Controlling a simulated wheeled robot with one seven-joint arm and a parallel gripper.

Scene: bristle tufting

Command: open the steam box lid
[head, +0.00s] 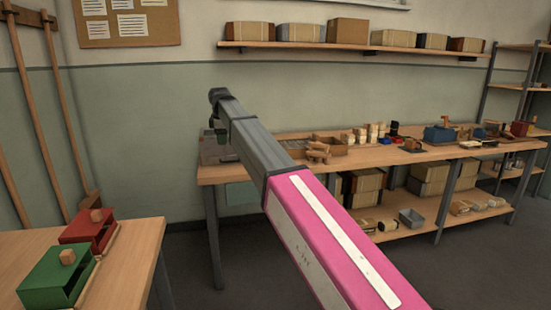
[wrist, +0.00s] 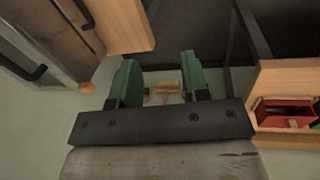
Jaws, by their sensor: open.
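A grey metal box with dark bar handles (wrist: 62,38) fills the upper left of the wrist view; it looks like the steam box. In the head view a grey shape (head: 213,152) at the left end of the long bench seems to be the same box, partly hidden by my arm. I cannot tell clearly how its lid sits. My gripper (wrist: 159,66) shows two green fingers, spread apart with nothing held between them. The fingers are to the right of the grey box and apart from it in the picture. In the head view my gripper (head: 219,132) is small and dark above the bench's left end.
The long bench (head: 365,158) holds trays, bristle bundles and small tools. A nearer table (head: 130,255) at lower left carries a red box (head: 85,232) and a green box (head: 50,280). A loaded wall shelf (head: 300,46) runs above. Floor shows between the tables.

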